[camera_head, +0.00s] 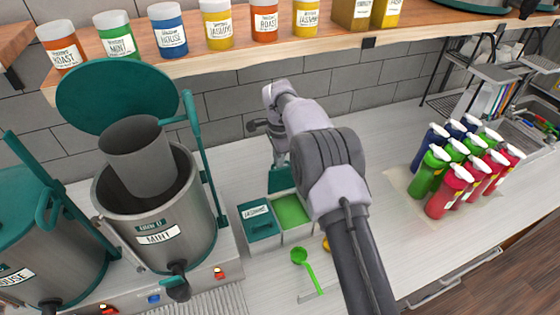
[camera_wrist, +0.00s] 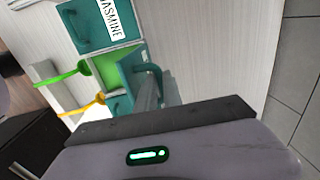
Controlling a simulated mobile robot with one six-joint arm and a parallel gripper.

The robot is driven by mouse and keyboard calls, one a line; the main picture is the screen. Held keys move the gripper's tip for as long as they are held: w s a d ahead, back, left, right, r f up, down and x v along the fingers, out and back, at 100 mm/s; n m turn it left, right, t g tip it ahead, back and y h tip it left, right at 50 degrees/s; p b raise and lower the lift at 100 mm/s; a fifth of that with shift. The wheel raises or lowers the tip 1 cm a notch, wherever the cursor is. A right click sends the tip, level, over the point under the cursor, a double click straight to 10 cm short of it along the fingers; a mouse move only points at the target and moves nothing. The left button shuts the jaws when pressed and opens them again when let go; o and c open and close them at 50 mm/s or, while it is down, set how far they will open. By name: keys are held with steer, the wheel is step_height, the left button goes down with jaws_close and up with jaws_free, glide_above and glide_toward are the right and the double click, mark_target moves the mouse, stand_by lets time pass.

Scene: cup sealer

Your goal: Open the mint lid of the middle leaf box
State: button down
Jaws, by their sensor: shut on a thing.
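The middle leaf box (camera_head: 291,209) stands beside the jasmine box, and bright green leaf shows inside it. Its teal lid (camera_head: 283,180) is raised at the back edge, tilted up off the opening. In the wrist view the open middle box (camera_wrist: 108,72) shows green between two teal-lidded boxes. The lid's handle (camera_wrist: 151,70) is at my gripper (camera_wrist: 150,88), which is shut on it. The handle and fingertips are partly hidden in the head view by my arm. Any label on the middle lid is out of sight.
The jasmine box (camera_head: 260,228) is closed at left; another teal-lidded box (camera_wrist: 121,106) sits on the other side. A green scoop (camera_head: 306,268) lies in front. The mint urn (camera_head: 160,215) stands left, spray bottles (camera_head: 460,165) right, and a jar shelf (camera_head: 340,45) runs above.

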steer(key=shift+f, duration=0.15)
steer(key=c, duration=1.8)
jaws_free()
steer(key=o, duration=0.3)
steer(key=shift+w+a+f, duration=0.1)
steer(key=shift+w, duration=0.1)
steer(key=shift+s, duration=0.1)
